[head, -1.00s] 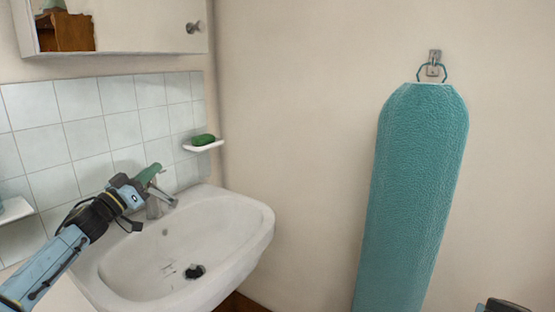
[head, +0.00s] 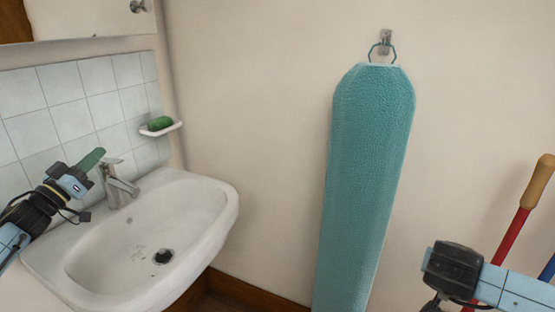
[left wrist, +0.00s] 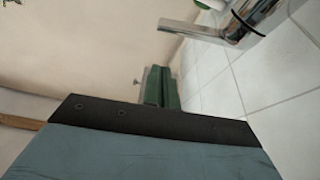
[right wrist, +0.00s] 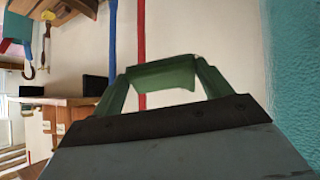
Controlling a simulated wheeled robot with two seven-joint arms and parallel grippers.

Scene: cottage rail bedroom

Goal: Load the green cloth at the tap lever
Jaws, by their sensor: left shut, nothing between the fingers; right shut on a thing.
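The chrome tap (head: 122,190) stands at the back of the white basin, its lever (head: 112,162) on top. My left gripper (head: 93,157), with green fingers, is shut and empty just left of the lever, apart from it as far as I can tell. The tap also shows at the upper right of the left wrist view (left wrist: 255,22). My right gripper (right wrist: 165,80) is shut on a flat green piece that looks like the green cloth (right wrist: 162,75), spanning between its green fingers. In the head view only my right wrist shows at the lower right; its fingers and the cloth are hidden.
The basin (head: 215,205) is empty. A small dish (head: 172,129) with a green bar (head: 160,123) hangs on the wall behind. A teal ironing board (head: 365,180) hangs from a hook right of the basin. Red (head: 508,238) and blue handles stand at the right. A cabinet (head: 95,20) hangs above.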

